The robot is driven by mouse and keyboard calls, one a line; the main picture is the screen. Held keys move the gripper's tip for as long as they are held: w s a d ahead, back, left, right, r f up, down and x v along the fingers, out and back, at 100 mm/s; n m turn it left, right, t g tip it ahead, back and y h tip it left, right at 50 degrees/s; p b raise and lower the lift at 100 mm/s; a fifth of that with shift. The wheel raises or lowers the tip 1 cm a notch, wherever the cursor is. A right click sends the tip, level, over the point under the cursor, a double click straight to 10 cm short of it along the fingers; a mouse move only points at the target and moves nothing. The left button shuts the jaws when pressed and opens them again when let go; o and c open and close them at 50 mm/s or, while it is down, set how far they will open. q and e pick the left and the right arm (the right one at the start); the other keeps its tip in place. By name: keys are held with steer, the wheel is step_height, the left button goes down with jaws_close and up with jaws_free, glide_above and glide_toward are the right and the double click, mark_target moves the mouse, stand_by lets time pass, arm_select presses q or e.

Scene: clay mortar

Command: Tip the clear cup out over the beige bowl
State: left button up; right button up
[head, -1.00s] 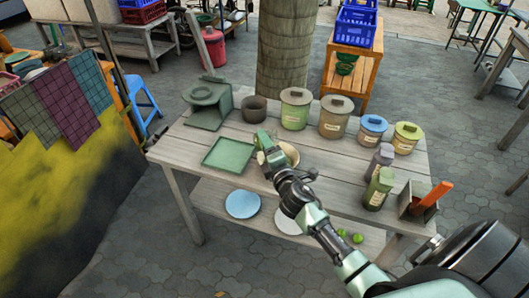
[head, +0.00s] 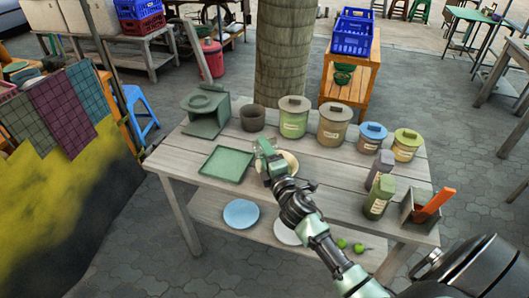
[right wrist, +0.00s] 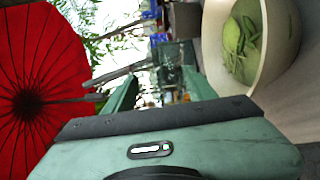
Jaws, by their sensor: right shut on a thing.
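My right gripper (head: 262,148) is over the middle of the table, just left of the beige bowl (head: 291,161) and partly in front of it. It is shut on the clear cup (head: 257,143), which is small and hard to make out against the table. In the right wrist view the clear cup (right wrist: 172,58) shows faintly beyond the green gripper body; its tilt and contents cannot be told. The beige bowl also shows there at the upper right (right wrist: 284,40), with green pieces inside. My left gripper is not in view.
A green tray (head: 226,165) lies left of the bowl. A dark pot (head: 252,118) and several lidded jars (head: 293,118) line the back. Two bottles (head: 377,200) and a holder with an orange handle (head: 420,212) stand at the right. The table's front strip is clear.

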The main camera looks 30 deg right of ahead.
steer(key=shift+r+n+p, duration=0.25)
steer(key=shift+n+p, duration=0.05)
steer(key=shift+p, duration=0.65)
steer(key=n+p, duration=0.2)
steer(key=p, duration=0.1)
steer(key=n+g+p, duration=0.1)
steer(key=n+p, duration=0.1)
steer(key=p, duration=0.2)
steer(key=n+g+p, duration=0.1)
steer(key=n+p, duration=0.1)
steer(key=p, duration=0.1)
steer(key=shift+w+a+r+h, duration=0.15)
steer(key=shift+a+r+h, duration=0.05)
steer(key=shift+a+h, duration=0.2)
steer(key=n+p, duration=0.1)
steer(key=f+n+g+h+p, duration=0.1)
steer(key=n+p, duration=0.1)
steer(key=d+n+g+p, duration=0.1)
steer(key=n+p, duration=0.1)
steer(key=shift+s+d+f+h, duration=0.1)
steer(key=shift+s+f+h, duration=0.15)
steer(key=shift+h, duration=0.05)
steer(key=shift+s+d+f+n+h+p, duration=0.1)
steer(key=shift+d+f+n+h+p, duration=0.15)
steer(key=shift+n+p, duration=0.3)
steer(key=shift+s+f+n+g+h, duration=0.1)
steer(key=shift+f+n+g+h, duration=0.3)
steer(key=shift+n, duration=0.15)
